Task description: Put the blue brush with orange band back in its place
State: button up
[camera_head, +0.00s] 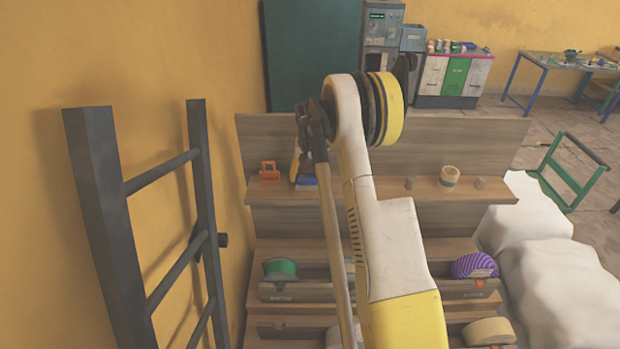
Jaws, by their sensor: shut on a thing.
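My gripper (316,135) is above the upper shelf, left of the middle of the camera_head view. It is shut on a long, thin wooden handle (333,240). The handle runs down and towards me, beside my white and yellow arm, to the bottom edge. Its lower end is out of view, so I cannot tell whether a brush head is on it. Behind and below the gripper, a small blue item (306,182) with an orange-yellow part sits at the shelf. It is partly hidden, and I cannot tell whether it is the brush.
The wooden shelf unit (490,195) holds an orange item (269,171), a tape roll (449,175) and small grey pieces. A dark ladder (95,200) stands left; white sacks (555,275) lie right.

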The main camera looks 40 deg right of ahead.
aim_at(310, 178)
jog(key=o, duration=1.2)
jog(key=shift+f, duration=0.15)
notch_tip(310, 178, up, 12)
jog(key=b, duration=0.2)
jog(key=s+a+r+n+t, duration=0.1)
jog(key=s+a+r+n, duration=0.1)
jog(key=s+a+r, duration=0.55)
jog(key=s+a+r+n+t, duration=0.1)
jog(key=s+a+r+t, duration=0.2)
jog(key=a, duration=0.7)
jog(key=s+a+f+n+t, duration=0.1)
jog(key=s+a+n, duration=0.1)
jog(key=s+a, duration=0.5)
jog(key=s+a+f+n+t, duration=0.1)
jog(key=s+a+n, duration=0.1)
jog(key=s+a, duration=0.5)
jog(key=s, duration=0.5)
jog(key=shift+f+n+y, duration=0.3)
jog(key=shift+f+y, duration=0.1)
jog(key=shift+a, duration=0.1)
notch_tip(310, 178, down, 35)
jog(key=b, duration=3.5)
jog(key=shift+f, duration=0.2)
